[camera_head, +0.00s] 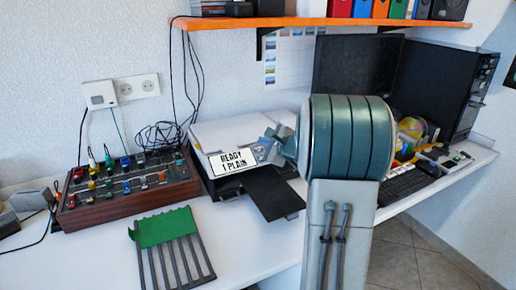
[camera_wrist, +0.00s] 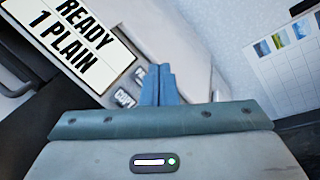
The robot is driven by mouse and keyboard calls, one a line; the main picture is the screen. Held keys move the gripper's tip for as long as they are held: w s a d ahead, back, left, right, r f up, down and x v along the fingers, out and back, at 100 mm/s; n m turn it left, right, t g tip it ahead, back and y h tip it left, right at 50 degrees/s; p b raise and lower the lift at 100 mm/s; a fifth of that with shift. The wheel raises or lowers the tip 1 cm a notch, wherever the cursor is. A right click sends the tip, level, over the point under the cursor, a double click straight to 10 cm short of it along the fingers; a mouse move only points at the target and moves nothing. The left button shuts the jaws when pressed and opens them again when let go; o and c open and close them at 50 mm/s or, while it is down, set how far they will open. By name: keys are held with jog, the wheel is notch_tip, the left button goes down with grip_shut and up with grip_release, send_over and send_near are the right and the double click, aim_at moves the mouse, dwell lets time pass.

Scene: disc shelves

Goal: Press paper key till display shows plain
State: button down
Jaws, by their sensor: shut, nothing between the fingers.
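The white printer (camera_head: 225,130) stands on the desk. Its display (camera_head: 232,162) reads "READY 1 PLAIN"; it also shows large in the wrist view (camera_wrist: 72,42). Beside the display in the wrist view are a key with lettering starting "PA" (camera_wrist: 139,73), partly hidden by my fingers, and a key marked "COPY" (camera_wrist: 124,98). My gripper (camera_head: 268,140) is shut and empty, just right of the display over the printer's front panel. In the wrist view its fingertips (camera_wrist: 160,70) are beside the "PA" key. I cannot tell whether they touch it.
A black output tray (camera_head: 268,192) juts from the printer's front. A wooden box with coloured knobs (camera_head: 128,185) stands left, and a green-topped rack (camera_head: 168,228) lies in front. An orange shelf (camera_head: 290,22) hangs above. A monitor and keyboard (camera_head: 405,182) are right.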

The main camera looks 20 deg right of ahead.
jog(key=s+r, duration=0.1)
jog(key=r+p, duration=0.1)
jog(key=r, duration=0.1)
jog(key=shift+s+r, duration=0.1)
jog(key=shift+s, duration=0.3)
dwell(0.4)
jog(key=s+a+r+n+g+y+p, duration=0.2)
jog(key=s+a+r+n+g+p, duration=0.15)
jog(key=s+a+n, duration=0.5)
jog(key=s+a+r+n+g+y+p, duration=0.2)
jog(key=s+a+n+g+p, duration=0.3)
jog(key=a, duration=0.6)
jog(key=s+r+n+g+h+p, duration=0.2)
jog(key=s+n+h+p, duration=0.4)
jog(key=s, duration=1.2)
jog(key=n+g+p, duration=0.1)
jog(key=n, duration=0.3)
jog(key=shift+s+d+r+h, duration=0.2)
jog(key=shift+d+r+h, duration=0.1)
jog(key=shift+d+h, duration=0.1)
